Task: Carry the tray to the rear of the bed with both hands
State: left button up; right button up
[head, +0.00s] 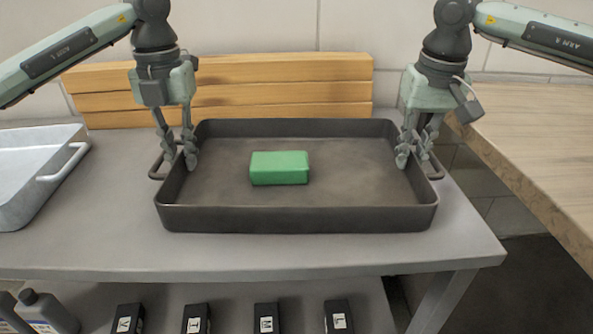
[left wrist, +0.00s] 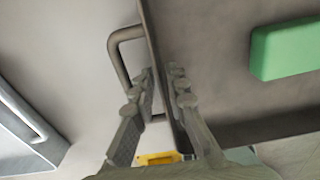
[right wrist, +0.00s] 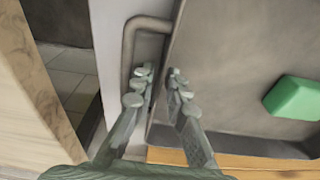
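The tray (head: 297,218) is dark grey and shallow. It lies level on the grey bench with a green block (head: 279,168) inside, left of centre. Loop handles stick out at its left (left wrist: 115,55) and right (right wrist: 130,45) ends. My left gripper (head: 179,162) points down at the left end, one finger inside the tray wall and one outside by the handle. My right gripper (head: 413,161) straddles the right wall the same way. In both wrist views the fingers stand apart with gaps beside the wall, so both look open. Finger overlap hides part of each handle.
A light grey metal tray (head: 38,165) stands at the left. Stacked wooden beams (head: 270,85) lie behind the dark tray. A wooden counter (head: 540,150) is at the right, across a floor gap. Dark labelled boxes (head: 197,318) and a bottle (head: 45,312) are on a lower shelf.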

pick_arm(q)
grip_shut()
pick_arm(e)
grip_shut()
pick_arm(q)
jog(key=shift+r, duration=0.1)
pick_arm(e)
jog(key=shift+r, duration=0.15)
